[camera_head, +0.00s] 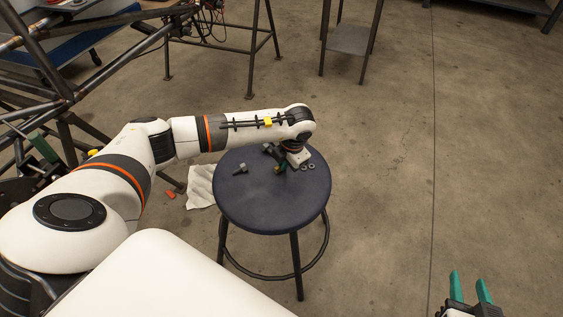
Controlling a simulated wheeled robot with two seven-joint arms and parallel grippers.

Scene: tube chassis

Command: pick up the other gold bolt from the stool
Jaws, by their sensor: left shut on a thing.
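The round dark blue stool (262,204) stands in the middle of the view. My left arm reaches in from the left over it, and my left gripper (281,168) points down at the far right part of the seat. It is shut on a small gold bolt (277,169), which is mostly hidden by the fingers. I cannot tell whether the bolt still touches the seat. My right gripper (470,289) is at the bottom right, its two teal fingers apart and empty, well away from the stool.
A grey bolt (240,169) lies on the left of the seat. Dark hardware (268,149) lies near the back, and small nuts or washers (311,166) lie at the right. A white cloth (201,187) is on the floor left of the stool. A tube frame (45,70) stands at left. The right floor is clear.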

